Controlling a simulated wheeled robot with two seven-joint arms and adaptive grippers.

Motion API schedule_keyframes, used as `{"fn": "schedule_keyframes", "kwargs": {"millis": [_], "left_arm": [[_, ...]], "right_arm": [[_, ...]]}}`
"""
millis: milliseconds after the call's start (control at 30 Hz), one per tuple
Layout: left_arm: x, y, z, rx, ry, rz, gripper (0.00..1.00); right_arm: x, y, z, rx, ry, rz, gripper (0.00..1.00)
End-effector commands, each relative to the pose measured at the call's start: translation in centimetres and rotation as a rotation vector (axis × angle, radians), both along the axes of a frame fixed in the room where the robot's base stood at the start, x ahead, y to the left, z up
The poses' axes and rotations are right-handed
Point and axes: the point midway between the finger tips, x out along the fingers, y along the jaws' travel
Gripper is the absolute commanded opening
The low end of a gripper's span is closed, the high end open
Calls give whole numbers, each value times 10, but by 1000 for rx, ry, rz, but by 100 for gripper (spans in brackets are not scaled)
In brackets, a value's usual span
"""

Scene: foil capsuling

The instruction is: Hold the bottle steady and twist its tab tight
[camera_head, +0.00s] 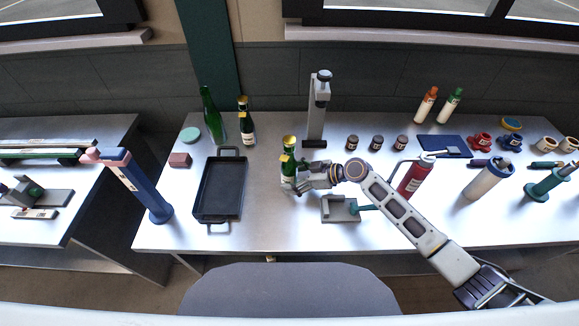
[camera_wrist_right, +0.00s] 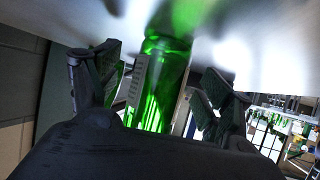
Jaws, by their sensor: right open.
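A green bottle (camera_head: 288,170) with a dark label and yellow-gold pieces around its upper part (camera_head: 286,157) stands upright near the table's middle. My right gripper (camera_head: 300,177) is beside it, reaching in from the right. In the right wrist view the bottle's green glass and pale label (camera_wrist_right: 165,85) show between the two dark fingers. The right gripper (camera_wrist_right: 158,78) is open, with gaps visible on both sides of the glass. The bottle's top is out of the wrist view. My left gripper is in neither view.
A black tray (camera_head: 208,218) lies left of the bottle, and a grey upright stand (camera_head: 317,115) is behind it. Two more bottles (camera_head: 246,125) (camera_head: 212,120) stand behind.

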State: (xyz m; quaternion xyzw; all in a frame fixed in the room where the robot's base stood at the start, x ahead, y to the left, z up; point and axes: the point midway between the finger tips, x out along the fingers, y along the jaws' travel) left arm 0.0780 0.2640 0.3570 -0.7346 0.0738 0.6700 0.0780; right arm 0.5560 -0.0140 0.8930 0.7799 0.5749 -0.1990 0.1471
Motion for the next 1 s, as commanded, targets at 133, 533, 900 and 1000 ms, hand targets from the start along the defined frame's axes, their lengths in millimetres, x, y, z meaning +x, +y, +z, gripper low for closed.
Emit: {"fn": "schedule_keyframes", "kwargs": {"millis": [133, 533, 900, 1000], "left_arm": [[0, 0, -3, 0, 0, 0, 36], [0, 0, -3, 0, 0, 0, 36], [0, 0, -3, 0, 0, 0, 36], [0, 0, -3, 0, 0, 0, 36]], "right_arm": [[1, 3, -2, 1, 1, 0, 80], [1, 4, -2, 0, 1, 0, 71], [1, 4, -2, 0, 1, 0, 23], [1, 4, -2, 0, 1, 0, 15]]}}
